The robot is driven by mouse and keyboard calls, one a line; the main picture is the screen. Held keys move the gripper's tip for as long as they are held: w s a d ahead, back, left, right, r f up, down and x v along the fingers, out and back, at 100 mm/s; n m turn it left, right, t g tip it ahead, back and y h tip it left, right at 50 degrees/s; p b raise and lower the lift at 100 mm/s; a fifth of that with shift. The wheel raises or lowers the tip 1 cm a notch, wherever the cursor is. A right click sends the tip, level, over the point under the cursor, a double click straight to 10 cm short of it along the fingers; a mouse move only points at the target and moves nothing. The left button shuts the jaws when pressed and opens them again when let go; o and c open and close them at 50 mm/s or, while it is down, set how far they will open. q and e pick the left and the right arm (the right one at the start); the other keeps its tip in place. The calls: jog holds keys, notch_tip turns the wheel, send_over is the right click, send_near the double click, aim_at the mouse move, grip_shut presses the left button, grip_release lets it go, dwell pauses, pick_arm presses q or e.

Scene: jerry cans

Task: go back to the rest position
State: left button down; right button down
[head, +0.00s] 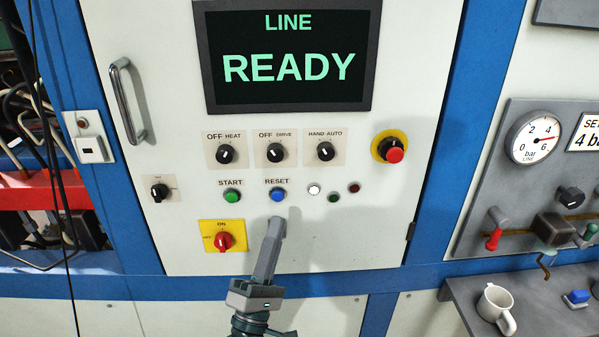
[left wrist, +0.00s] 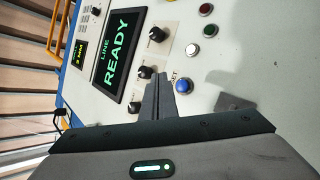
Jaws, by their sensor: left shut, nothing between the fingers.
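My left gripper (head: 277,226) is in front of the white control panel (head: 310,250), its closed fingertips just below the blue RESET button (head: 278,195) in the head view. In the left wrist view its shut fingers (left wrist: 158,82) point at the panel, with the RESET button (left wrist: 183,85) beside the tips. The fingers hold nothing. I cannot tell the exact gap between the tips and the panel. The display (head: 289,55) reads LINE READY. My right gripper is not in view.
The green START button (head: 232,196), several knobs (head: 276,153), a red emergency button (head: 394,154) and a red-yellow switch (head: 224,241) sit on the panel. A door handle (head: 128,100) protrudes at left. A shelf with a white mug (head: 496,307) juts out at lower right.

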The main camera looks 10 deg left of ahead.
pick_arm(q)
jog(key=w+d+f+m+g+h, duration=0.1)
jog(key=w+f+m+g, duration=0.1)
jog(key=f, duration=0.6)
jog(key=w+f+m+g, duration=0.2)
jog(key=f+m, duration=0.1)
jog(key=f, duration=0.5)
jog(key=s+a+f+m+g, duration=0.1)
jog(key=s+f+m+g, duration=0.15)
jog(key=f, duration=0.95)
jog(key=s+f+m+g+y+b, duration=0.1)
jog(key=s+f+m+g, duration=0.15)
jog(key=f, duration=0.95)
jog(key=s+a+f+m+g, duration=0.1)
jog(key=s+f+m+g, duration=0.15)
jog(key=f, duration=0.95)
jog(key=s+a+f+m+g+y, duration=0.3)
jog(key=s+f+g, duration=0.4)
jog(key=s+f, duration=1.15)
jog(key=s+a+f+m+g, duration=0.1)
jog(key=s+f+m+g, duration=0.1)
jog(key=s, duration=0.6)
jog(key=s+a+f+m+g+b, duration=0.1)
jog(key=s+a+f+m+g, duration=0.1)
jog(key=s+f, duration=0.3)
jog(key=s+a+f+m+g, duration=0.2)
jog(key=s+f, duration=0.2)
jog(key=s, duration=0.9)
jog(key=shift+s+f, duration=0.25)
jog(key=shift+a, duration=0.1)
